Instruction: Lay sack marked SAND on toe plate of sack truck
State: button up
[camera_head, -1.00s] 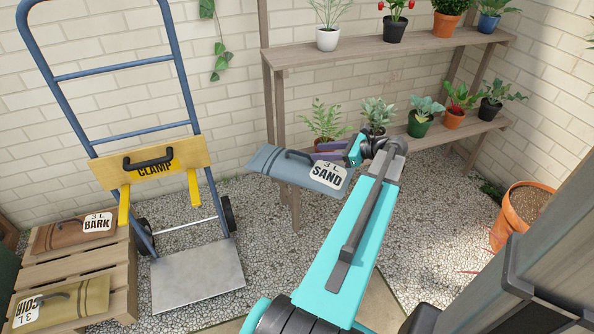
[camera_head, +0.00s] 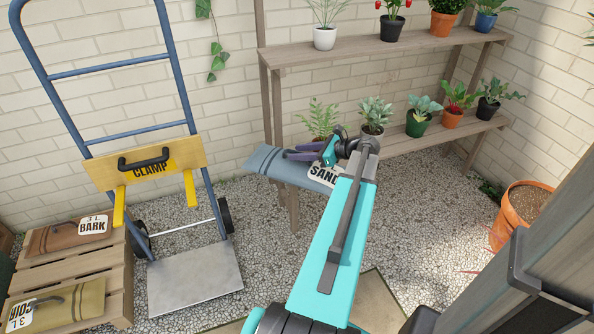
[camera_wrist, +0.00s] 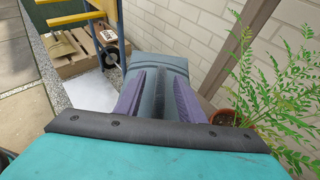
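The blue sack truck (camera_head: 181,80) stands at the left against the wall. Its bare grey toe plate (camera_head: 195,280) lies on the gravel, left of and below the sack. A wooden board marked CLAMP (camera_head: 148,168) with yellow arms sits across the truck's frame.
A wooden pallet (camera_head: 117,290) left of the toe plate carries the BARK sack (camera_head: 60,238) and COIR sack (camera_head: 65,303). The shelf (camera_head: 400,45) holds several potted plants; a fern (camera_wrist: 265,95) is close right of my gripper. A terracotta pot (camera_head: 515,215) stands at right.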

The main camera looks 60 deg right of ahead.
jog(key=shift+w+f, duration=0.1)
jog(key=shift+w, duration=0.15)
jog(key=shift+f+b+x, duration=0.25)
jog(key=shift+b+x, duration=0.65)
jog(key=shift+x, duration=1)
jog(key=shift+w+f, duration=0.2)
jog(key=shift+w, duration=0.35)
grip_shut()
